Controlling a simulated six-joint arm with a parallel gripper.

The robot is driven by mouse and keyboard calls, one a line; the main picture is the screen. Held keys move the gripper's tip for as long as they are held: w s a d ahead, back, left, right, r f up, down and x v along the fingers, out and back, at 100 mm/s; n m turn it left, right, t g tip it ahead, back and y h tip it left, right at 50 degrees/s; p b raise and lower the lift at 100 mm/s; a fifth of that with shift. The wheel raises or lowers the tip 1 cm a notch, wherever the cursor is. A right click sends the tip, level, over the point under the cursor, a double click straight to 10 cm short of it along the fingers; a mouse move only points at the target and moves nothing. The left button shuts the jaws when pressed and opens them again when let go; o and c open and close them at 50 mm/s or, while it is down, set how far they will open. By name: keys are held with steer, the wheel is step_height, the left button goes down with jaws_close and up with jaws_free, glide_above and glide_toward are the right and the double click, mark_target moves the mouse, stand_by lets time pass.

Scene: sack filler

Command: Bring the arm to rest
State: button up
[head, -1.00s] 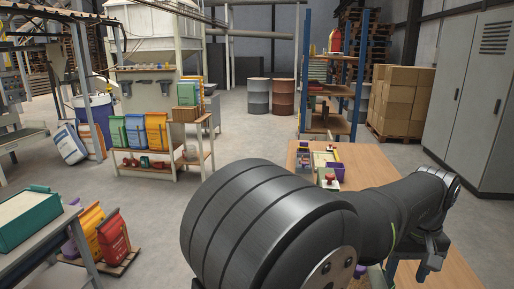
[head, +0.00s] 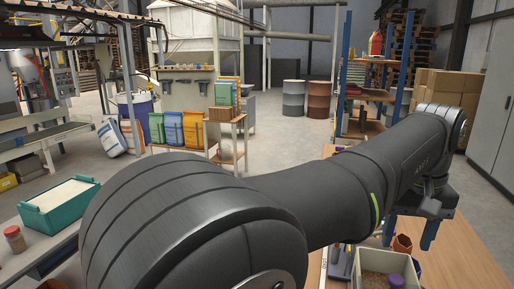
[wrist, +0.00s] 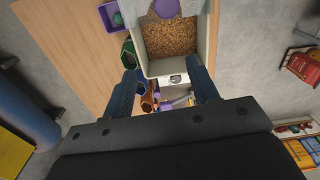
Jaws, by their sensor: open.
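My gripper (head: 410,228) is at the right in the head view, at the far end of my dark arm, above the wooden table (head: 465,262). In the wrist view my gripper (wrist: 165,82) has its two blue fingers spread wide apart with nothing held between them. Below and beyond the fingertips is a pale bin (wrist: 143,40) of brown grains with a purple round thing (wrist: 167,8) in it. The bin also shows in the head view (head: 378,284). My arm hides much of the table.
A purple tray (wrist: 110,14) and a green hexagonal thing (wrist: 129,52) sit beside the bin. A blue-posted rack (head: 345,75) stands behind the arm, with cardboard boxes (head: 450,90) to its right. A teal tray (head: 62,205) is at left. Open floor (head: 285,140) lies between.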

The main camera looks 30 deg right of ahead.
steer(key=shift+n, duration=0.6)
steer(key=f, duration=0.3)
steer(key=w+a+f, duration=0.1)
steer(key=f, duration=0.1)
steer(key=w+f, duration=0.1)
steer(key=f, duration=0.2)
steer(key=shift+a+f, duration=0.2)
steer(key=shift+f, duration=0.8)
step_height(320, 180, up, 4)
steer(key=w+d+t+h, duration=0.1)
steer(key=w+d+h, duration=0.1)
steer(key=w+a+f+t, duration=0.1)
steer(key=w+a, duration=0.3)
steer(key=a, duration=0.4)
steer(key=w+a+f, duration=0.1)
steer(key=w+a, duration=0.3)
steer(key=a, duration=0.5)
steer(key=s+a+f+n+t, duration=0.1)
steer(key=s+a+f, duration=0.1)
steer(key=a+f, duration=0.4)
steer(key=s+a+f+n+t, duration=0.1)
steer(key=a+f, duration=0.6)
steer(key=a, duration=0.8)
steer(key=shift+s+a+f+t, duration=0.2)
steer(key=shift+s+a+t, duration=0.2)
steer(key=shift+s+t, duration=0.1)
